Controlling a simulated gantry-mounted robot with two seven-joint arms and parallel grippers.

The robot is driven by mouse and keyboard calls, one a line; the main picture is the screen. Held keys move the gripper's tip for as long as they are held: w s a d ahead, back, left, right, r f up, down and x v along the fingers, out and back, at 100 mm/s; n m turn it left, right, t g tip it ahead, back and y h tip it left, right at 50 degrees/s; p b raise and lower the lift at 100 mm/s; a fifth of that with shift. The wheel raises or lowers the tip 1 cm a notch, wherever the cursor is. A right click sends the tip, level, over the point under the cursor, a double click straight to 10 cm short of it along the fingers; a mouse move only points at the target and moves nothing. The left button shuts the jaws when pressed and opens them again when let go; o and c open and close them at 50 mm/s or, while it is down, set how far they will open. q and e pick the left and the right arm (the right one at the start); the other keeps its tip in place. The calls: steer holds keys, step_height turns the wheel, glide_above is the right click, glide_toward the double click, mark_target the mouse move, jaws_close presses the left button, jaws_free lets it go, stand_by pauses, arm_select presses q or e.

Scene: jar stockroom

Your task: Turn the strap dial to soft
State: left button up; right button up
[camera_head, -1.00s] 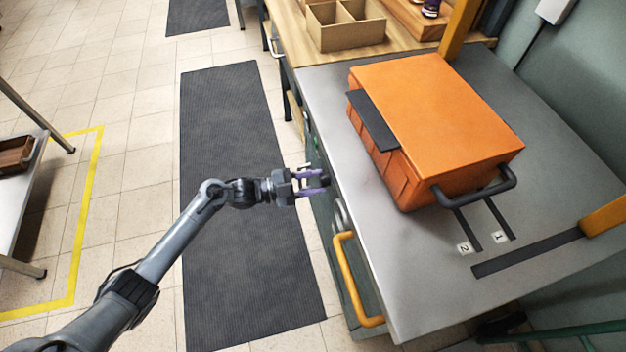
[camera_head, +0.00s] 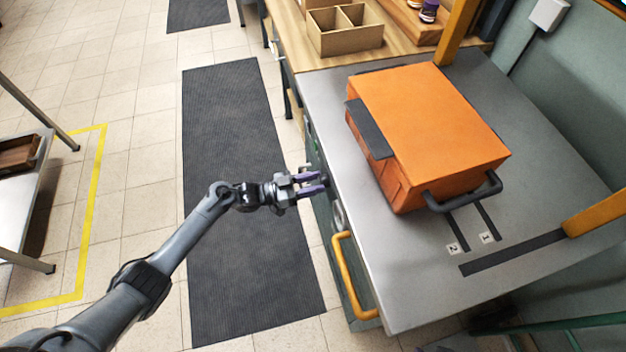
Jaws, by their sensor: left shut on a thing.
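My left gripper (camera_head: 318,184), with purple fingers, is at the front side of the grey-topped strapping bench (camera_head: 420,285). It is shut on a small dark knob (camera_head: 325,178) on that front, which looks like the strap dial. The fingers hide most of the dial, and its markings and setting cannot be read. My right gripper is not in view.
An orange case (camera_head: 425,120) with dark handles lies on the bench top. A yellow handle (camera_head: 352,280) sticks out from the bench front, nearer than the gripper. A wooden divided box (camera_head: 345,42) stands behind. The dark floor mat (camera_head: 240,250) is clear.

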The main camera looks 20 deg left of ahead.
arm_select(q)
steer(key=shift+n, duration=0.6)
steer(key=o, duration=1.1)
steer(key=shift+c, duration=0.2)
steer(key=p+v, duration=0.1)
steer(key=v, duration=0.9)
steer(key=shift+s+a, duration=0.25)
steer(key=shift+a, duration=0.05)
steer(key=shift+f, duration=0.15)
